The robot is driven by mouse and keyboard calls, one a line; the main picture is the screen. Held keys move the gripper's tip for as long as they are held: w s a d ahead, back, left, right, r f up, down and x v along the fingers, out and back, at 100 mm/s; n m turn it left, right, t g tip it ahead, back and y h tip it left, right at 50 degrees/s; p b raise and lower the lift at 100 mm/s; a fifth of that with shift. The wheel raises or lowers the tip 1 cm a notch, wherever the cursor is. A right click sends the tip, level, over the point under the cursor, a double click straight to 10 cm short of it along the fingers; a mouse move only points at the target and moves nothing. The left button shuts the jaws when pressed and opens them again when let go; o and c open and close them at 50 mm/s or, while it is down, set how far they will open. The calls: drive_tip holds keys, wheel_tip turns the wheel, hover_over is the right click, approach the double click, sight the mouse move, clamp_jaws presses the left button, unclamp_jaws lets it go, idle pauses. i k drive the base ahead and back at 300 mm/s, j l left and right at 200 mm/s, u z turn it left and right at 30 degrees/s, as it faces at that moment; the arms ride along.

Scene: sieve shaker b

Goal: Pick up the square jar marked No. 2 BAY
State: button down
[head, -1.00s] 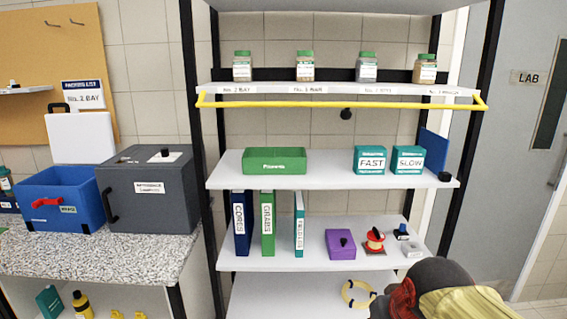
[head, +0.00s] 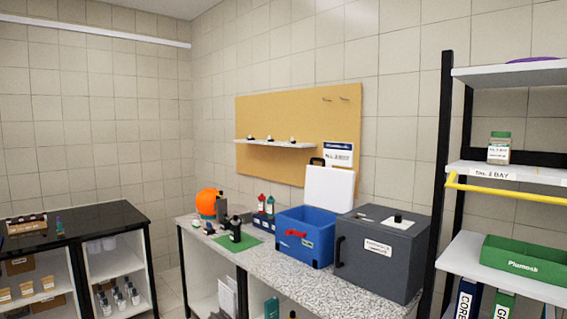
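One square jar (head: 499,148) with a green lid and a pale label stands on the upper shelf at the right of the head view. The shelf edge strip (head: 490,175) under it reads what looks like "No. 2 BAY". The jar's own label is too small to read surely. A notice (head: 338,154) on the pinboard also seems to read "No. 2 BAY". My gripper is not in view.
A yellow rail (head: 510,193) runs along the front of the jar shelf. Below is a green box (head: 525,259). The speckled bench (head: 345,289) bears a blue cool box (head: 303,236) and a grey box (head: 385,262). A black-topped bench (head: 105,223) stands left.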

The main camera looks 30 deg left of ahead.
sight(500, 144)
drive_tip(key=u, duration=0.8)
drive_tip(key=l+z, duration=0.2)
drive_tip(key=l, duration=0.2)
drive_tip(key=i+l+z, duration=0.25)
drive_tip(key=l+z, duration=0.2)
drive_tip(key=l, duration=0.3)
drive_tip(key=i+l+z, duration=0.25)
drive_tip(key=k+l, duration=0.05)
drive_tip(key=l, duration=0.05)
